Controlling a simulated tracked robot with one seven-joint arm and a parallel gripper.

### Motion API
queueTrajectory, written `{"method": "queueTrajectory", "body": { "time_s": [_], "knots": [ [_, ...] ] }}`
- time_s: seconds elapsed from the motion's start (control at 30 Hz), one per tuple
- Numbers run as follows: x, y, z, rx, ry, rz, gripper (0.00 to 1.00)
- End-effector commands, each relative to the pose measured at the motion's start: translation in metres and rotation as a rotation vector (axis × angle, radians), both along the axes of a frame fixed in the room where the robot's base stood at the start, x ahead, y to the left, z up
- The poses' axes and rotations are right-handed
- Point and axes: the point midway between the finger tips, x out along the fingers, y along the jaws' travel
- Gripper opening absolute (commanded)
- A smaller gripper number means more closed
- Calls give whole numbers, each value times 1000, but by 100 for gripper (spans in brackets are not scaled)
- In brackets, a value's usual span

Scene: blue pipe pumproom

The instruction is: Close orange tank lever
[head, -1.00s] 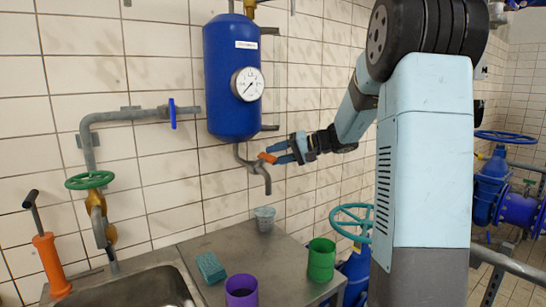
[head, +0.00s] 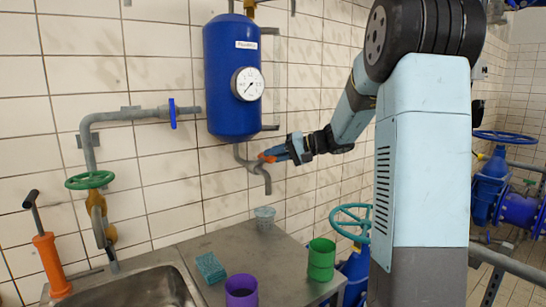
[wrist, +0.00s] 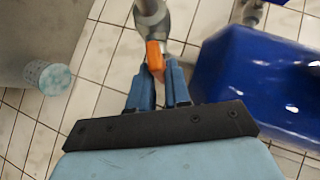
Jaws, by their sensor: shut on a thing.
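The orange tank lever (head: 267,157) sits on the grey tap pipe below the blue tank (head: 232,75). My gripper (head: 280,154) reaches it from the right, its blue fingers shut on the lever. In the wrist view, the orange lever (wrist: 155,57) shows at the tips of my gripper (wrist: 160,72), next to the grey pipe (wrist: 152,15). The fingers hide part of the lever. The blue tank also shows at the right of the wrist view (wrist: 260,85).
Below the tap, a metal counter (head: 205,238) holds a small grey cup (head: 265,218), a teal sponge (head: 210,268), a purple cup (head: 241,291) and a green cup (head: 321,260). A sink (head: 150,290) lies at left. A teal valve wheel (head: 350,221) stands right of the counter.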

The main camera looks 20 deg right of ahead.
Motion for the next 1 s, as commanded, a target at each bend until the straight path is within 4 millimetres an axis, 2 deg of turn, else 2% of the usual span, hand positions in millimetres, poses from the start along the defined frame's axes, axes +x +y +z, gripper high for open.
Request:
{"method": "queueTrajectory", "body": {
  "time_s": [0.67,1.0],
  "knots": [
    [0,-2,1,-38,111,-62,0],
    [1,1,6,-110,321,-174,0]
  ]
}}
